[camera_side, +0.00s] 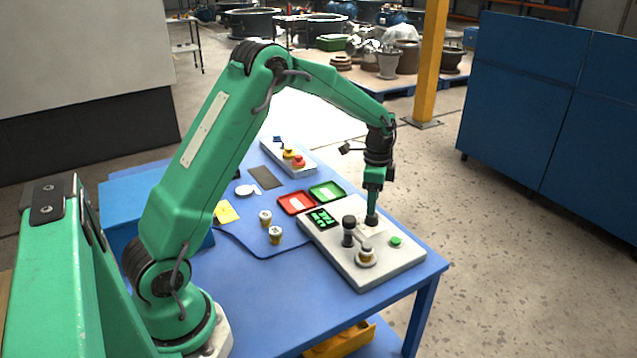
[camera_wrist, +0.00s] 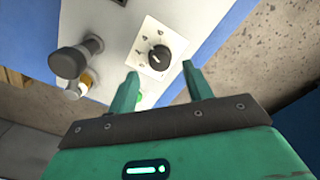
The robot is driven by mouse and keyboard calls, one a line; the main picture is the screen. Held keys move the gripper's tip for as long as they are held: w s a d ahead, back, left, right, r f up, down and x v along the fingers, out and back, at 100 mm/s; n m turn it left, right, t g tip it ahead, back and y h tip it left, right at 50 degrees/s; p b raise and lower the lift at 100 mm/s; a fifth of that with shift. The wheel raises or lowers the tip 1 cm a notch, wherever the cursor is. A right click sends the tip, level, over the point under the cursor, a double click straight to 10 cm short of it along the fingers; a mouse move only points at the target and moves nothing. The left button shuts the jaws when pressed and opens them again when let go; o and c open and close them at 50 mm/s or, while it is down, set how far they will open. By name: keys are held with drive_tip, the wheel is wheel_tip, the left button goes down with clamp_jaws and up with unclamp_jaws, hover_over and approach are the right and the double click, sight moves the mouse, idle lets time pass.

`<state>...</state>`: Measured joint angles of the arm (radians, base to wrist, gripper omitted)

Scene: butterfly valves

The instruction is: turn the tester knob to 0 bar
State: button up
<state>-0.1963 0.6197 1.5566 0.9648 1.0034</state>
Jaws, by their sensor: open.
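The tester (camera_side: 345,268) is a light grey box on the blue table. Its black knob (camera_wrist: 159,58) sits on a white dial plate with marks around it. In the wrist view the knob lies just beyond my open fingertips, roughly between them. The dial figures and the pointer are too small to read surely. In the side view my gripper (camera_side: 372,205) points down right over the knob (camera_side: 371,221), which it partly covers. The fingers hold nothing. Whether they touch the knob cannot be told.
On the tester, a black post (camera_side: 348,228) stands left of the knob, a brass-coloured valve (camera_side: 366,257) sits in front, and a green button (camera_side: 396,241) lies to the right. A dark display (camera_side: 322,217) shows green text. Red (camera_side: 291,206) and green trays (camera_side: 327,184) lie behind.

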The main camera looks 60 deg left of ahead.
sight(372, 218)
drive_tip(key=shift+f, duration=2.25)
drive_tip(key=c, duration=1)
